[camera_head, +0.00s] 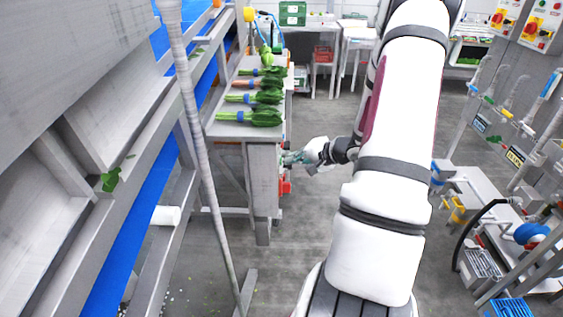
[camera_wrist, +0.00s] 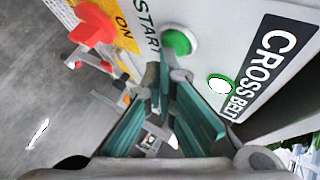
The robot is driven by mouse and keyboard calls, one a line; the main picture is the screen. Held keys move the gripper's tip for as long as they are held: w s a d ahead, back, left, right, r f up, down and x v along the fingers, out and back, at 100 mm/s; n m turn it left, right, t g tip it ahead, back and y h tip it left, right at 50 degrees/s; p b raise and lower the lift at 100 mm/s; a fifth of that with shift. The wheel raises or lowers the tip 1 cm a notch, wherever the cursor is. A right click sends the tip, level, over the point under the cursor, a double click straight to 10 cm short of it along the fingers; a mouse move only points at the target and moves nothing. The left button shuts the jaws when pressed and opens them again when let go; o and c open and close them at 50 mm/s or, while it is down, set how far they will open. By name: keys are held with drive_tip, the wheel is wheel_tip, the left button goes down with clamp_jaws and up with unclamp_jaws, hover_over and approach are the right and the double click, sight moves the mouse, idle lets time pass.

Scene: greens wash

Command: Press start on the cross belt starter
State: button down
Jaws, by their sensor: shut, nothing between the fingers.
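The cross belt starter (camera_wrist: 210,55) fills the upper right of the wrist view, with a black CROSS BELT label (camera_wrist: 275,62). Its green START button (camera_wrist: 180,41) lies just beyond my fingertips; I cannot tell whether they touch it. A round lamp (camera_wrist: 221,84) with a green rim shows a bright white middle. A red rotary handle (camera_wrist: 92,25) sits on a yellow plate marked ON. My gripper (camera_wrist: 164,73) is shut and empty, its teal fingers pointing at the panel. In the head view my gripper (camera_head: 288,158) is at the bench's right side, where the starter is mostly hidden.
Bunches of greens (camera_head: 262,97) lie on the grey bench (camera_head: 225,129). A conveyor frame with a blue belt (camera_head: 130,250) runs along the left. Other starter boxes (camera_head: 546,22) are at the upper right, above a pipe rack. Open floor (camera_head: 318,115) lies right of the bench.

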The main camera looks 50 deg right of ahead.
drive_tip(key=shift+s+d, duration=0.3)
drive_tip(key=shift+s, duration=0.05)
drive_tip(key=shift+s+d, duration=1.65)
drive_tip(key=shift+s, duration=0.3)
drive_tip(key=shift+s, duration=0.1)
